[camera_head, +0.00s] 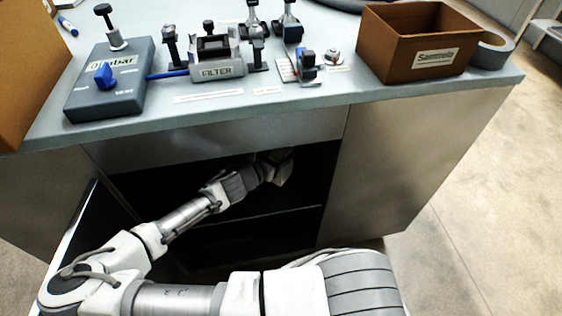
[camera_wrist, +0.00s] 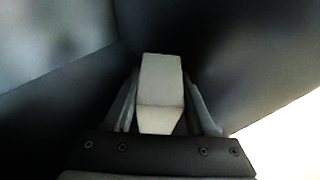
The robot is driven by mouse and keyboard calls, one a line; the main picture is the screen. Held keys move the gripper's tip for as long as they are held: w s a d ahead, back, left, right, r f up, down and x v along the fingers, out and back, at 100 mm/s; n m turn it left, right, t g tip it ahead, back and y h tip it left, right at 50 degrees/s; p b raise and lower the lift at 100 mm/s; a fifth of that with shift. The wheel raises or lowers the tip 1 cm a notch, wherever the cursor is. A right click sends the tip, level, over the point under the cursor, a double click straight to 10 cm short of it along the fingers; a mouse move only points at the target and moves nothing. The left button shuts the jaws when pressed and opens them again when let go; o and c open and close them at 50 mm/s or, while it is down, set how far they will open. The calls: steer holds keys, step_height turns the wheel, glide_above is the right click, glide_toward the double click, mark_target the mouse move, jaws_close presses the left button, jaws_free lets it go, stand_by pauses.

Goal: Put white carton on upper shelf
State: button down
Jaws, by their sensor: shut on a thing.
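The white carton (camera_wrist: 161,82) is a small pale box between the two fingers of my gripper (camera_wrist: 163,100) in the wrist view. The gripper is shut on it. In the head view my arm reaches into the dark open cabinet under the bench, and a pale shape, probably the carton (camera_head: 283,170), shows at the end of the arm, high in the opening. The upper shelf (camera_head: 285,215) shows as a thin light edge below the gripper. I cannot tell whether the carton touches any surface.
The cabinet's open door (camera_head: 82,225) stands at the left of the opening. The bench top (camera_head: 340,95) above carries a grey gauge box (camera_head: 112,85), a filter block (camera_head: 217,62), a brown Samples box (camera_head: 420,45) and a tape roll (camera_head: 492,50). Dark cabinet walls (camera_wrist: 265,60) surround the gripper.

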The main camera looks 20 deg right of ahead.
steer(key=shift+f+b, duration=0.65)
steer(key=shift+f, duration=0.8)
steer(key=shift+f, duration=0.2)
steer(key=shift+c, duration=1.1)
jaws_free()
steer(key=shift+r, duration=0.15)
steer(key=shift+s+a+r, duration=0.15)
steer(key=shift+a+r, duration=0.05)
steer(key=p+v, duration=0.4)
steer(key=v, duration=0.7)
steer(key=shift+a, duration=0.25)
